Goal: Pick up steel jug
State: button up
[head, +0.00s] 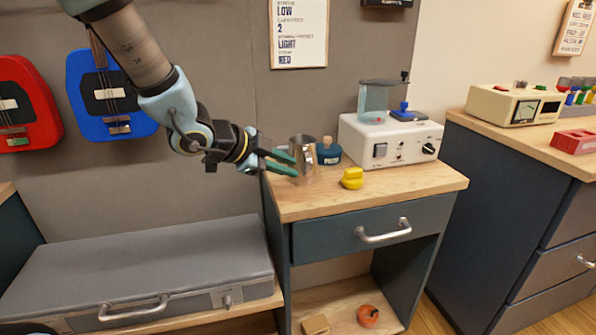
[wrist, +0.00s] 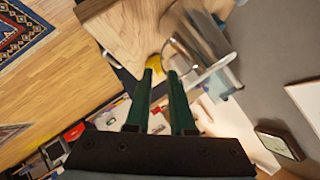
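The steel jug (head: 304,160) stands upright at the left back part of the small desk top. In the wrist view the jug (wrist: 208,45) is at the upper right, with its thin curved handle just beyond the fingertips. My gripper (head: 290,163) is at the jug's left side, level with its body. In the wrist view my gripper (wrist: 160,74) has two green fingers with a gap between them and nothing held. The right fingertip is close to the handle; I cannot tell whether they touch.
The desk (head: 375,196) also holds a dark blue round container (head: 329,153) behind the jug, a yellow object (head: 352,178) to its right and a white machine (head: 390,140). A grey case (head: 140,270) lies lower left. The desk's front top is mostly clear.

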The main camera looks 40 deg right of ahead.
aim_at(307, 173)
jog(key=x, duration=0.8)
jog(key=shift+w+f, duration=0.1)
jog(key=shift+w, duration=0.2)
grip_shut()
jog(key=shift+a, duration=0.1)
dwell(1.0)
